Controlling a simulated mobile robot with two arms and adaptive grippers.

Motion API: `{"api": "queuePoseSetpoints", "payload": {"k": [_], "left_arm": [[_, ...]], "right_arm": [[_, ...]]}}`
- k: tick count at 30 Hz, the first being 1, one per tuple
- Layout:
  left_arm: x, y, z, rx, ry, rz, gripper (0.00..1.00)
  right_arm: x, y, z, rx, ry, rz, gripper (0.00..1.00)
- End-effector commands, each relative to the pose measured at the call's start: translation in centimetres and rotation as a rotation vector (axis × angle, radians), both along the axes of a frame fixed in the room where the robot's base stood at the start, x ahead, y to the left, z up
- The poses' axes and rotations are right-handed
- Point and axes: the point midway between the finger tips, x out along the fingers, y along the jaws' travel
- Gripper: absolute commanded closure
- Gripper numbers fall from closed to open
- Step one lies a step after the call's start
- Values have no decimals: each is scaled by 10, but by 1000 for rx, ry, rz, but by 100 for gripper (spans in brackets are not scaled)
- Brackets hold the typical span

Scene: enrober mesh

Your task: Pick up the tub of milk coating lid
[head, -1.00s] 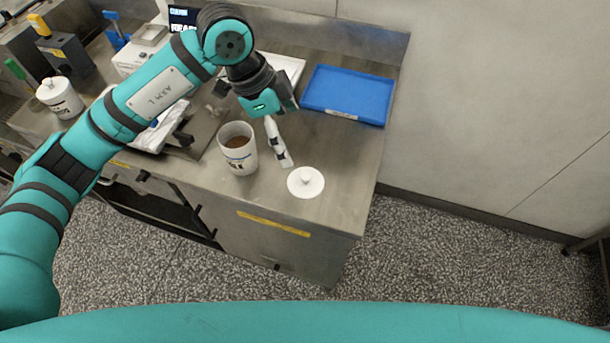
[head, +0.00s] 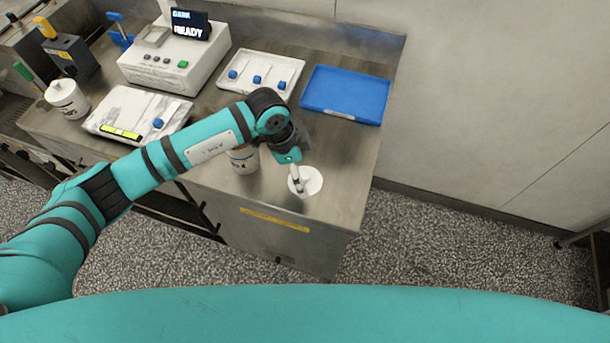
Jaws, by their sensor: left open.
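The white round lid (head: 313,182) lies flat on the steel counter near its front right corner. My left gripper (head: 297,186) is open and directly over the lid, pointing down. Its fingers cover the lid's left part and its knob, and I cannot tell whether they touch it. The white tub (head: 244,163) stands just left of the lid, with its upper part and opening hidden behind my left arm. My right gripper is not in view.
A blue tray (head: 345,94) lies at the back right. A machine (head: 172,62) reading "READY" stands behind a white board (head: 127,106). Another lidded white tub (head: 67,99) stands at left. The counter right of the lid is clear.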

Motion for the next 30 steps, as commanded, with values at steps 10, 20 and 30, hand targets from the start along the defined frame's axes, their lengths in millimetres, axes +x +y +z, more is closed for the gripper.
{"api": "queuePoseSetpoints", "payload": {"k": [10, 20, 30], "left_arm": [[0, -10, -31, 0, 0, 0, 0], [0, -10, -31, -1, 0, 0, 22], [0, -9, -31, 1, 1, 0, 66]], "right_arm": [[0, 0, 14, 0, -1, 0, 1], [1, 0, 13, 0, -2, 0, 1], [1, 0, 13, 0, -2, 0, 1]]}}
